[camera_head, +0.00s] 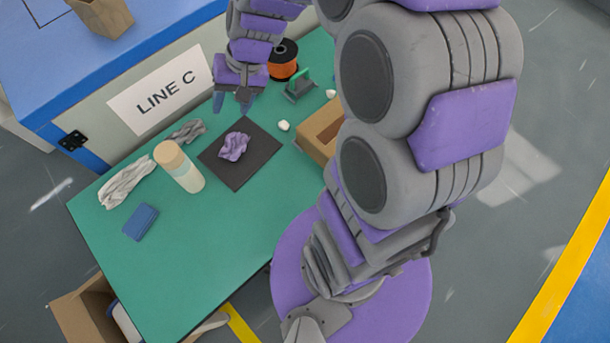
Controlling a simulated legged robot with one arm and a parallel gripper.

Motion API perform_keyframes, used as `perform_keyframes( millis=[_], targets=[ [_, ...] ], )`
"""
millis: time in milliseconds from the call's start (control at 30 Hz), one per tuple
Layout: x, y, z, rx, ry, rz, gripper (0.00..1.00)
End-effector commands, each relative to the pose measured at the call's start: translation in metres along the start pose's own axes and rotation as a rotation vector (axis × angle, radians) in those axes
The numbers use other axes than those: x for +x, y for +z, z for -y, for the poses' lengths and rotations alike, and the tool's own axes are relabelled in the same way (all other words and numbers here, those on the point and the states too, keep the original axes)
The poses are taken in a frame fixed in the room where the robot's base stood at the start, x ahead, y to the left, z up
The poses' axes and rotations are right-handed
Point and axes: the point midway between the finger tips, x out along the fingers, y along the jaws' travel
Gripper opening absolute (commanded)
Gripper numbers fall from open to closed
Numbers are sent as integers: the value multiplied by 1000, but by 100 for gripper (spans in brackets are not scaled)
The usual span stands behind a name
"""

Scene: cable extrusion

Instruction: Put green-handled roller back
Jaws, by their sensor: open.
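A small green handle (296,78) shows on a dark grey piece (300,92) at the back right of the green table. It looks like the green-handled roller on or against a stand, but it is too small to tell how it sits. My gripper (233,101) points down over the back of the table, left of the green handle and beyond the black mat (245,172). Its fingers are apart, with nothing visible between them. A crumpled purple cloth (233,146) lies on the mat.
An orange spool (283,67) stands behind the green handle. An open cardboard box (312,142) is partly hidden by my arm. The table's (190,260) front is clear.

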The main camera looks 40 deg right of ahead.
Motion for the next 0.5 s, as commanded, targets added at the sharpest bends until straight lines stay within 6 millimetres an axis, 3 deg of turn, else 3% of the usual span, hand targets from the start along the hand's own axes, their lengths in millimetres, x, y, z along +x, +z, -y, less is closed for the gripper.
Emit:
perform_keyframes(
  millis=[33, 200, 400, 500],
  targets=[
    [-6, 25, 3, -46, 33, 22, 51],
    [-23, 98, -8, -162, 157, 95, 51],
    [-43, 172, -40, -259, 309, 157, 51],
    [-51, 198, -57, -283, 369, 180, 51]
  ],
)
